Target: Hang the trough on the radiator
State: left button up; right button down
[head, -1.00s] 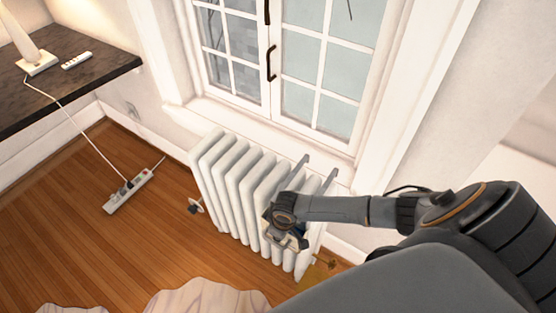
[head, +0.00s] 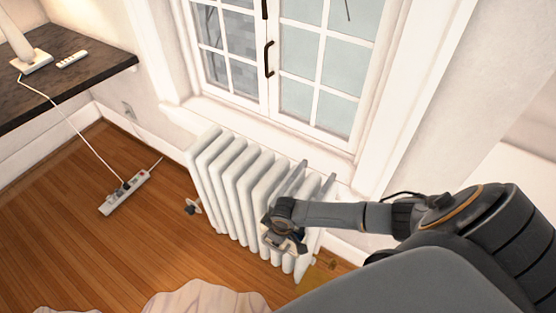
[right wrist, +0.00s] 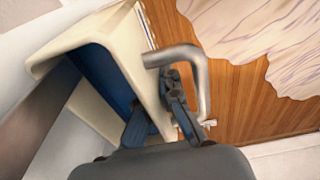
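The white ribbed radiator (head: 232,180) stands below the window. The trough (right wrist: 125,55) fills the upper left of the right wrist view, cream outside with a dark blue inside. A bent grey metal bar (right wrist: 188,55) shows beside it. In the head view two grey hooks (head: 328,186) stand up at the radiator's right top; whether they touch it cannot be told. My right gripper (head: 287,242) is in front of the radiator's right part. In the right wrist view its fingers (right wrist: 155,112) straddle the trough's wall, shut on it. The arm hides most of the trough from the head.
The window sill (head: 270,128) runs just above the radiator. A valve (head: 193,207) sticks out at its left foot. A power strip (head: 125,193) lies on the wooden floor. A dark tabletop (head: 70,85) is at the left. A pale rug (head: 200,298) lies in front.

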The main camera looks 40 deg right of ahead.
jog(key=c, duration=1.4)
grip_release()
jog(key=shift+c, duration=0.2)
jog(key=shift+s+r, duration=0.1)
jog(key=r, duration=0.8)
jog(key=s+r, duration=0.1)
jog(key=r, duration=0.3)
jog(key=shift+d, duration=0.25)
jog(key=shift+s+a+f, duration=0.1)
jog(key=shift+a, duration=0.05)
